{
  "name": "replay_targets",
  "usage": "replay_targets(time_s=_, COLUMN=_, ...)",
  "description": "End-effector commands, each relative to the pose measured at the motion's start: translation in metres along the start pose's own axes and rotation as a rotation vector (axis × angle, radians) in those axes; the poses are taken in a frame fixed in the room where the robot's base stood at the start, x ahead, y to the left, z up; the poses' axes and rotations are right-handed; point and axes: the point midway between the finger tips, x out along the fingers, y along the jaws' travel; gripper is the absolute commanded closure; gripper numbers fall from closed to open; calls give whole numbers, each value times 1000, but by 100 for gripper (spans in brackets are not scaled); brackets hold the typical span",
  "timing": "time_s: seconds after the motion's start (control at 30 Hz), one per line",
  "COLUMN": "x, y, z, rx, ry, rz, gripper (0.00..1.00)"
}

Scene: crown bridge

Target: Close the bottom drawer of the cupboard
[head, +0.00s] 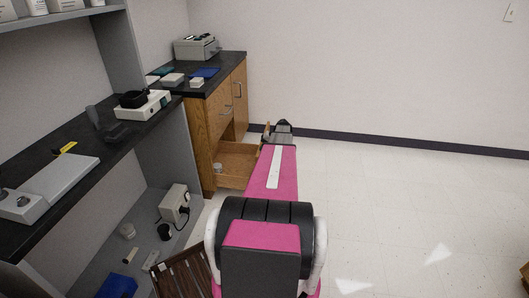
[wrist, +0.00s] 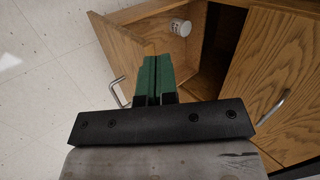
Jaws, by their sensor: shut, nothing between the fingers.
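The wooden cupboard (head: 203,130) stands against the back wall under a dark counter. Its bottom drawer (head: 236,158) is pulled out, with its open inside showing. In the wrist view, the drawer front (wrist: 118,42) is at the upper left, with a metal handle (wrist: 121,91) on it. A small white cup (wrist: 181,27) is inside the drawer. My gripper (wrist: 157,62) is shut and empty, with its green fingers together. They overlap the drawer front in the picture; I cannot tell if they touch. In the head view, my arm hides part of the drawer.
A cupboard door (wrist: 284,80) with a metal handle is at the right in the wrist view. A grey bench (head: 165,150) with instruments stands at the left. A dark slatted thing (head: 181,276) is low beside my arm.

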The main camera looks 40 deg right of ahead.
Motion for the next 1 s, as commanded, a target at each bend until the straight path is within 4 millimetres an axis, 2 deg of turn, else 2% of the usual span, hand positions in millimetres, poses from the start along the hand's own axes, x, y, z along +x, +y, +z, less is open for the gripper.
replay_targets(time_s=0.03, x=-14, y=23, z=-22, rx=21, ry=22, rz=-27, gripper=100)
replay_targets(time_s=0.2, x=-50, y=71, z=-54, rx=62, ry=76, rz=-101, gripper=100)
replay_targets(time_s=0.3, x=-63, y=87, z=-63, rx=74, ry=96, rz=-125, gripper=100)
replay_targets(time_s=0.43, x=-68, y=95, z=-67, rx=80, ry=106, rz=-140, gripper=100)
replay_targets(time_s=0.57, x=-59, y=94, z=-68, rx=80, ry=105, rz=-140, gripper=100)
replay_targets(time_s=0.67, x=-44, y=91, z=-69, rx=79, ry=104, rz=-140, gripper=100)
replay_targets(time_s=1.0, x=18, y=83, z=-77, rx=80, ry=104, rz=-139, gripper=100)
